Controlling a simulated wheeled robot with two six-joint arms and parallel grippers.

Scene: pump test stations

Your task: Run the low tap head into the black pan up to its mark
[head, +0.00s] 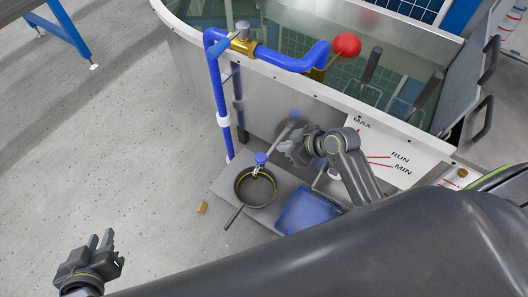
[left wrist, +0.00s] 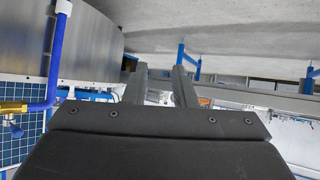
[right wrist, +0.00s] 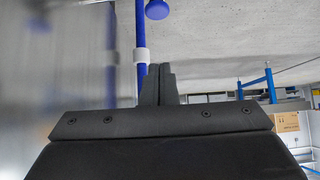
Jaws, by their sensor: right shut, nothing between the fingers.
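The black pan (head: 239,197) stands on a grey plate at the foot of the tank, its handle toward the lower left. A yellow mark line shows inside it; I cannot tell any liquid level. The low tap head (head: 261,158), with a blue top, is above the pan's far rim, at the end of a thin grey pipe. My right gripper (head: 287,149) is shut and empty, just right of the tap head. Its closed fingers show in the right wrist view (right wrist: 158,84). My left gripper (head: 101,240) is open and empty over the floor, far left of the pan.
A blue tray (head: 308,211) lies right of the pan. The tank (head: 190,50) carries a blue pipe (head: 218,95), a red ball (head: 346,44) and a MAX/RUN/MIN plate (head: 400,152). A small tan block (head: 202,207) lies on the floor.

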